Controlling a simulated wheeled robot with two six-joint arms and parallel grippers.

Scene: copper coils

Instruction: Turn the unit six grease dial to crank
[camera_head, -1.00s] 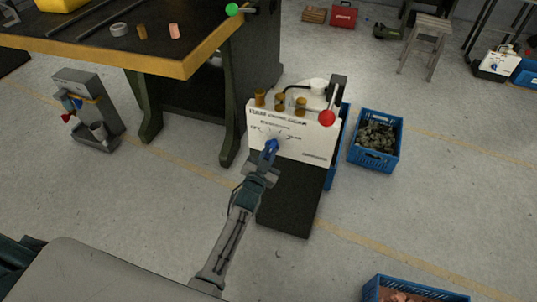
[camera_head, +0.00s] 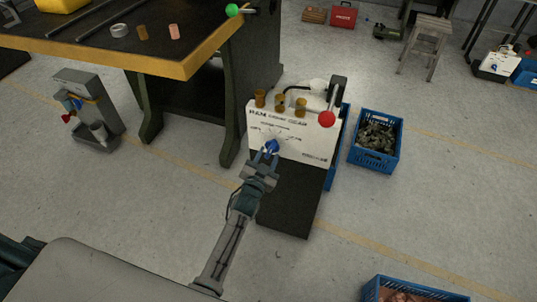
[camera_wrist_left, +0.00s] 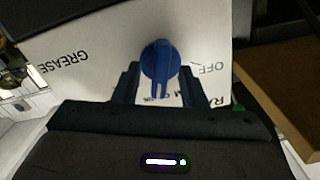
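The blue dial (camera_head: 271,146) is on the white front panel (camera_head: 312,150) of a machine with a dark lower body. In the left wrist view the dial (camera_wrist_left: 160,62) shows a round body and a narrow grip running down the picture. The upside-down word GREASE is to its left and OFF to its right; lettering below is partly hidden. My left gripper (camera_head: 265,156) is at the dial. Its two fingers are apart, one on each side of the dial's lower part in the wrist view (camera_wrist_left: 159,88), with visible gaps. My right gripper is not in view.
A red-knobbed lever (camera_head: 327,118) stands at the panel's upper right, and several brass cylinders (camera_head: 280,103) line its top. A blue crate (camera_head: 398,157) is to the right. A workbench (camera_head: 185,66) stands at upper left.

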